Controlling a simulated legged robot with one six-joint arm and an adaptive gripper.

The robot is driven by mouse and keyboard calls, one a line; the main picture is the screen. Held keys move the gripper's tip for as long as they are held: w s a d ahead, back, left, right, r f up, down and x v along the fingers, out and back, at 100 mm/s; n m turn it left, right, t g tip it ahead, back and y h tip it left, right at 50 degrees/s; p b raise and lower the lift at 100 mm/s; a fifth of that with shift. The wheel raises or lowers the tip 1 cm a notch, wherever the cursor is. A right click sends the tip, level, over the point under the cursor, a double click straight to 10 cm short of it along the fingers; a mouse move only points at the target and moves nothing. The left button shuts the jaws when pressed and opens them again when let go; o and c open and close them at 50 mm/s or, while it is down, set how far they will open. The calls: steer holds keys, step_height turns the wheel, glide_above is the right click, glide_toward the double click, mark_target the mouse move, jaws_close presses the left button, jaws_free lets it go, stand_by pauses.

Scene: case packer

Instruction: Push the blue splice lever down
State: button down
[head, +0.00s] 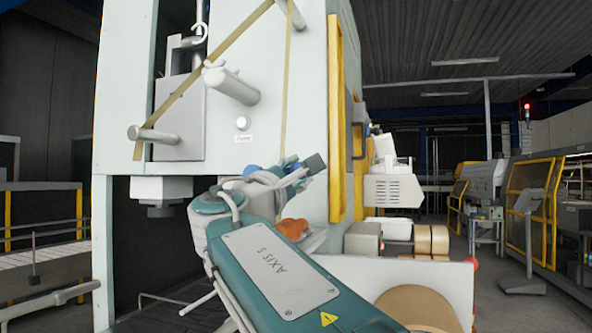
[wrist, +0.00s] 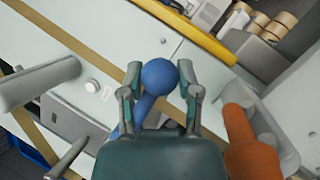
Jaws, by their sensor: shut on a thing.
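The blue splice lever has a round blue knob (wrist: 159,77) in the middle of the wrist view, with its blue shaft running down behind my gripper. My gripper (wrist: 160,72) has one finger on each side of the knob and is shut on it. In the head view a patch of blue (head: 253,170) shows beside my wrist against the pale machine front. My arm hides most of the lever there, so its angle is hard to tell.
An orange lever (wrist: 245,140) stands close on the right of my gripper; it also shows below my wrist in the head view (head: 292,228). Pale rollers (head: 231,84) stick out of the machine front, with brown tape (head: 213,68) strung across. A yellow guard edge (head: 336,120) is at right.

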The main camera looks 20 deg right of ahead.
steer(key=shift+w+f, duration=0.15)
steer(key=shift+f, duration=0.05)
steer(key=shift+c, duration=1.5)
jaws_free()
steer(key=shift+r, duration=0.1)
steer(key=shift+s+a, duration=0.2)
steer(key=v, duration=1.1)
steer(key=shift+a+f, duration=0.25)
steer(key=shift+s, duration=0.2)
